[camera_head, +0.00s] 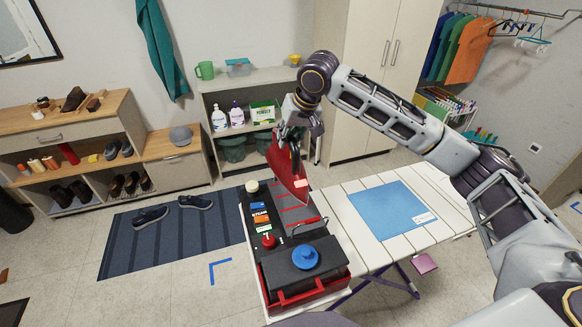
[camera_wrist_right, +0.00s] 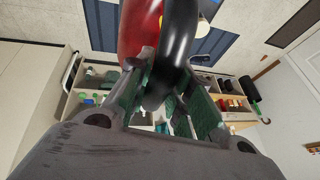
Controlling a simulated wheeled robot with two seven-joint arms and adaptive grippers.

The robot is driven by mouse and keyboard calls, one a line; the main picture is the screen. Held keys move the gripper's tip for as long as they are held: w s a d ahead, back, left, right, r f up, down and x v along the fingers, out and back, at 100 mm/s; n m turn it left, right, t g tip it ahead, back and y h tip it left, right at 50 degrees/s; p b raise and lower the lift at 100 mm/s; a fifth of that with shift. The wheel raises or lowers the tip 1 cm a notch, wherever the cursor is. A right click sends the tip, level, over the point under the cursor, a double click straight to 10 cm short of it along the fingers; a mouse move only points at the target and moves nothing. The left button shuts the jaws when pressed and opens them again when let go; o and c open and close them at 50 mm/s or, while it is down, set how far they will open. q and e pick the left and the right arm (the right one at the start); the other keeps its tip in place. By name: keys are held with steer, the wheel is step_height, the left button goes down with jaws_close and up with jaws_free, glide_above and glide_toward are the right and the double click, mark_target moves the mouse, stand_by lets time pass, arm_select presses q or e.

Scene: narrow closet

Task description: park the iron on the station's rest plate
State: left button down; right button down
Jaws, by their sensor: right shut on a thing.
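My right gripper (camera_head: 288,134) is shut on the black handle (camera_wrist_right: 181,40) of the red iron (camera_head: 287,169). The iron hangs steeply tilted below the gripper, over the far part of the station. Its red body (camera_wrist_right: 138,28) also shows at the top of the right wrist view. The black and red station (camera_head: 291,251) lies on the ironing board's left end, with a blue knob on its near part. Its rest plate (camera_head: 296,218), with red stripes, is partly hidden behind the iron. I cannot tell whether the iron's tip touches it. My left gripper is not in view.
The white slatted board (camera_head: 350,251) carries a folded blue cloth (camera_head: 391,207) right of the station. A shelf with bottles and a powder box (camera_head: 263,112) stands behind. A striped rug (camera_head: 170,238) with shoes lies left on the floor.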

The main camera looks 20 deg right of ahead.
mark_target(288, 154)
steer(key=shift+f, duration=2.8)
steer(key=shift+f+p, duration=0.35)
steer(key=shift+f, duration=1.4)
steer(key=c, duration=1.7)
jaws_free()
steer(key=shift+s+f, duration=0.1)
steer(key=shift+f, duration=0.1)
steer(key=o, duration=0.4)
steer(key=v, duration=1.2)
steer(key=shift+r+b, duration=0.1)
steer(key=shift+b, duration=0.2)
